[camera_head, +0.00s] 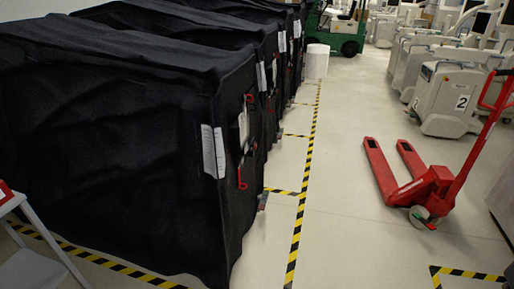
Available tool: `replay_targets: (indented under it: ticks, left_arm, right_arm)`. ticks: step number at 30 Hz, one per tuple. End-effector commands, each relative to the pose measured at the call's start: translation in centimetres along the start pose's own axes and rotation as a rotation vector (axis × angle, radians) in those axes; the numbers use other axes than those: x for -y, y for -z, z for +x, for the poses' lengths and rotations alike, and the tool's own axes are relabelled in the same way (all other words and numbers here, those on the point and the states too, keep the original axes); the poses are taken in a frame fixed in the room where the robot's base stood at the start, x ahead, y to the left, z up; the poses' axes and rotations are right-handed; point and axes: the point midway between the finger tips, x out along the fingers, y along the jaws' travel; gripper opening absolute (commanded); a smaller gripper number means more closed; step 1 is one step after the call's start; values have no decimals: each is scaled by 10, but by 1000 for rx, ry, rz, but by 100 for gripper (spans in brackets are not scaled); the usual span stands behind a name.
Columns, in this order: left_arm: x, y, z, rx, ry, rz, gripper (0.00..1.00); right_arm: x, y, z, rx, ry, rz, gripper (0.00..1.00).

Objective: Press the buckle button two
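A row of carts under black covers (110,150) stands on the left. The nearest cart fills much of the left half. On its narrow right side I see a red hook-like part (241,178) low down and another red part (249,97) higher up. A dark buckle-like piece with a pale tag (243,130) hangs between them. White paper sheets (213,151) are fixed at the cover's edge. A button marked two cannot be made out. Neither of my grippers is in view.
A red pallet jack (425,190) stands on the right. Grey machines (445,98), one marked 2, and a green forklift (340,28) stand farther back. A white stand (38,268) is at bottom left. The aisle floor (345,235) beside the striped tape (300,215) is clear.

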Motion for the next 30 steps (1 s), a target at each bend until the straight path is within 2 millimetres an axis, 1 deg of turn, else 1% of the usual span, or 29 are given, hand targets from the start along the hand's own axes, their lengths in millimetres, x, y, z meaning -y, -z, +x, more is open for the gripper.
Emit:
replay_targets:
  ticks: [4, 5, 6, 13, 30]
  left_arm:
    - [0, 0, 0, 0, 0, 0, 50]
    - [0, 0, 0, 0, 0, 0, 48]
    - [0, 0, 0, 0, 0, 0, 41]
    - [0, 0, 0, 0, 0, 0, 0]
    - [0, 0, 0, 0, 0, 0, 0]
  right_arm:
    - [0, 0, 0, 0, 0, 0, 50]
    - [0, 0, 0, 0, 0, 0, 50]
    - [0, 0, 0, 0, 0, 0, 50]
    - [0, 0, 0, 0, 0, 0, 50]
    - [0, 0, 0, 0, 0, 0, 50]
